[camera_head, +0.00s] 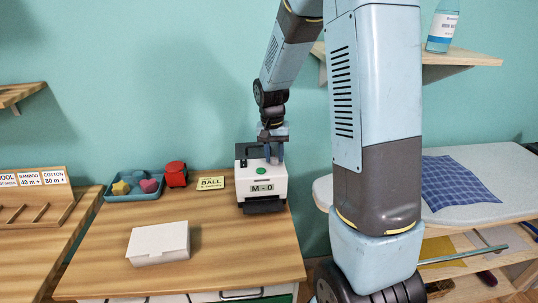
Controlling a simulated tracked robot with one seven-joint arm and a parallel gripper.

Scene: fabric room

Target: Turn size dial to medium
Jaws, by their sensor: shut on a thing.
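The white machine (262,188) stands at the back right of the wooden table, with a dark tray at its front. It has a green round button (261,171) and a display reading "M-0". My gripper (274,157) is down at the top right of the machine, shut on what appears to be the size dial. The dial itself is hidden behind the fingers, so its setting cannot be seen directly.
A white box (158,243) sits at the front of the table (230,260). A teal tray (135,186) with small shapes, a red object (176,174) and a "BALL" card (210,183) lie at the back left. An ironing board (475,160) stands at right.

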